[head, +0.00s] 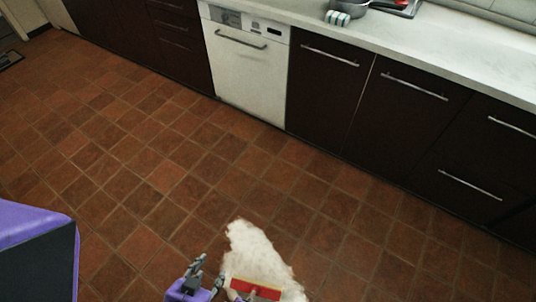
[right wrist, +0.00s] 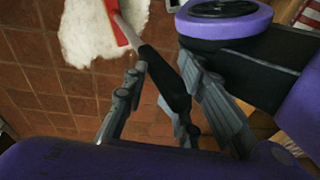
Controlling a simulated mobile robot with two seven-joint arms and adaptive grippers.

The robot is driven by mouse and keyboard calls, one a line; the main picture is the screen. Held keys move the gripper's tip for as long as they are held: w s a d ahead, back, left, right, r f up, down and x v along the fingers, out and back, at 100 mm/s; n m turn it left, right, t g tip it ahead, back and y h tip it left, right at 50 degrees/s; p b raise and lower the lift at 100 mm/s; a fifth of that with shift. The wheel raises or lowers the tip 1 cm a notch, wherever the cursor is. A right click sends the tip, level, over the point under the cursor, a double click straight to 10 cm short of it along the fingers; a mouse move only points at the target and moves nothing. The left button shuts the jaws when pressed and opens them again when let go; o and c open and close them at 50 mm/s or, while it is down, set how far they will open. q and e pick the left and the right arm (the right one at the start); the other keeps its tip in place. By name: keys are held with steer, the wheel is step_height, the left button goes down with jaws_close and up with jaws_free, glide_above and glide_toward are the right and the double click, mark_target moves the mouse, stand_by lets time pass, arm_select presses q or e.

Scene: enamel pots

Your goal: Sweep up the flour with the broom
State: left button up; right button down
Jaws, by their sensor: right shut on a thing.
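The flour (head: 262,252) is a white heap on the tiled floor at the bottom of the head view. It also shows at the top of the right wrist view (right wrist: 85,35). The broom (head: 256,289) has a red head with a yellowish edge, lying over the near part of the flour. Its black handle (right wrist: 160,66) runs between the fingers of my right gripper (right wrist: 165,98), which is shut on it. My left gripper (head: 212,268) is at the bottom of the head view, just left of the broom head, fingers apart and seemingly empty.
Dark cabinets (head: 320,95) and a white dishwasher (head: 246,65) line the back. The tiled floor (head: 130,165) is clear to the left.

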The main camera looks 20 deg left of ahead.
steer(key=s+d+p, duration=0.1)
steer(key=s+d, duration=0.3)
steer(key=s, duration=0.1)
steer(key=w+d+f+p, duration=0.1)
steer(key=w+d, duration=0.5)
steer(key=w, duration=0.2)
arm_select(q)
steer(key=shift+w+r+b, duration=0.25)
steer(key=shift+r, duration=0.3)
steer(key=shift+w+r+b, duration=0.2)
steer(key=shift+w+r, duration=0.05)
steer(key=shift+r, duration=0.25)
arm_select(e)
steer(key=w+d+r, duration=0.1)
steer(key=w+d, duration=0.1)
steer(key=w, duration=0.7)
steer(key=w+d+r, duration=0.2)
steer(key=w+d, duration=0.1)
steer(key=w, duration=0.7)
steer(key=shift+w, duration=0.15)
steer(key=shift+r, duration=0.1)
